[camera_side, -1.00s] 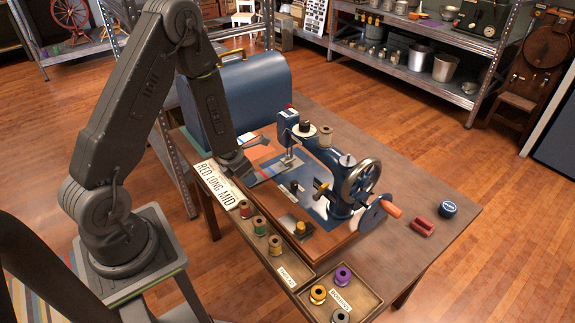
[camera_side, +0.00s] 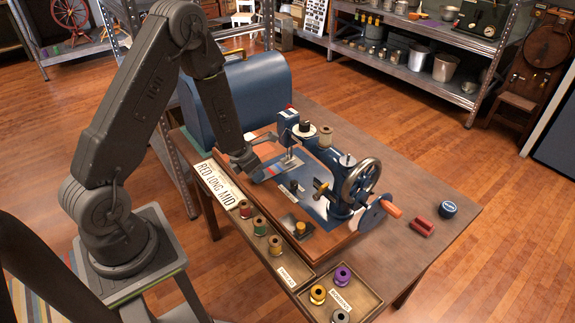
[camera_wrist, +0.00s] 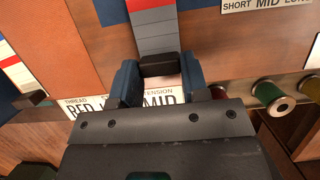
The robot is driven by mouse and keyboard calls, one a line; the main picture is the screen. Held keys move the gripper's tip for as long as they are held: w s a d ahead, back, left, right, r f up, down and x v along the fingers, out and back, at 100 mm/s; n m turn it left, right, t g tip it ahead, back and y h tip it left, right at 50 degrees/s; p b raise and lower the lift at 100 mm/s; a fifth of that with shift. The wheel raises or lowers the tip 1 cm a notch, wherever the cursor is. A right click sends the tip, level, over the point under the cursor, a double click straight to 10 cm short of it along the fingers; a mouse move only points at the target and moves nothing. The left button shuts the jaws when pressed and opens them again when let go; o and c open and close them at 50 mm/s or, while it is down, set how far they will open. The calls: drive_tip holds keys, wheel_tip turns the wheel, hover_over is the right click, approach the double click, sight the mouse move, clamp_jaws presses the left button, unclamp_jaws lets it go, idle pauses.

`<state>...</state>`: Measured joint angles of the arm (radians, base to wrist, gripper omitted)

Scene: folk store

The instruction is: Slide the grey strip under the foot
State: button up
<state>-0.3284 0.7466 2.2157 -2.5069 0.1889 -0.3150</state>
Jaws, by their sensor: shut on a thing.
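The grey strip (camera_wrist: 155,35) runs away from my gripper in the wrist view, with cross lines and a red and white band at its far end. My gripper (camera_wrist: 160,75) is shut on the dark block (camera_wrist: 160,64) at the strip's near end. In the side view my gripper (camera_side: 250,167) is low at the left of the blue sewing machine (camera_side: 340,178), and the strip (camera_side: 270,172) points from it toward the foot (camera_side: 290,162). The strip's far end is close to the foot; I cannot tell whether it is under it.
The label card (camera_side: 217,185) and a tray of thread spools (camera_side: 260,228) lie along the table's near edge. A blue case (camera_side: 250,95) stands behind my gripper. The handwheel (camera_side: 362,182) is at right.

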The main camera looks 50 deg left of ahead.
idle(0.4)
drive_tip(key=o, duration=0.9)
drive_tip(key=shift+c, duration=0.2)
drive_tip(key=v, duration=0.7)
drive_tip(key=shift+r, duration=0.15)
drive_tip(key=shift+s, duration=0.1)
